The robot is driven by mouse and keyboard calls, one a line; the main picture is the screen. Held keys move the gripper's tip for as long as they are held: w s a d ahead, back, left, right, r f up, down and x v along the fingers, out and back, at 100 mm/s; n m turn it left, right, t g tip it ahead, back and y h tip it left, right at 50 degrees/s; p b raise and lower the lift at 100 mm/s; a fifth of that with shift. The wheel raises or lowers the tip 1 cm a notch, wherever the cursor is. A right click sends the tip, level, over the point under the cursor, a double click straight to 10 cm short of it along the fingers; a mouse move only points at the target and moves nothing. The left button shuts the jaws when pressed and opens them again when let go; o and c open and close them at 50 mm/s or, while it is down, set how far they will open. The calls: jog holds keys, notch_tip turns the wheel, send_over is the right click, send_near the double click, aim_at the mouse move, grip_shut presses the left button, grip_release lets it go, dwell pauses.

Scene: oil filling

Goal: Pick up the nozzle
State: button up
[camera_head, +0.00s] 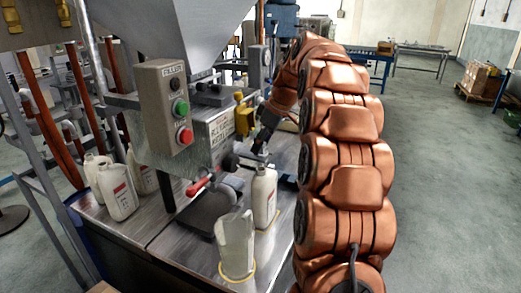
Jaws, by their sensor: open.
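My copper-coloured arm reaches in from the right and bends down at its far end. My dark gripper (262,143) is at that end, above a white bottle (264,198) that stands upright on the metal table. A small grey piece (262,158) is at the bottle's neck, just under the gripper; it may be the nozzle, but it is too small to tell. The gripper is open. Its fingers are small and partly merged with the dark machine parts behind, so I cannot tell whether they touch the grey piece.
A filling machine with a control box (168,108) and a red-handled lever (201,184) stands left of the gripper. A clear jug (236,245) is at the table's front. Several white bottles (117,192) stand at left. The floor (430,170) at right is clear.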

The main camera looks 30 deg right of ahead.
jog(key=shift+f, duration=0.35)
grip_shut()
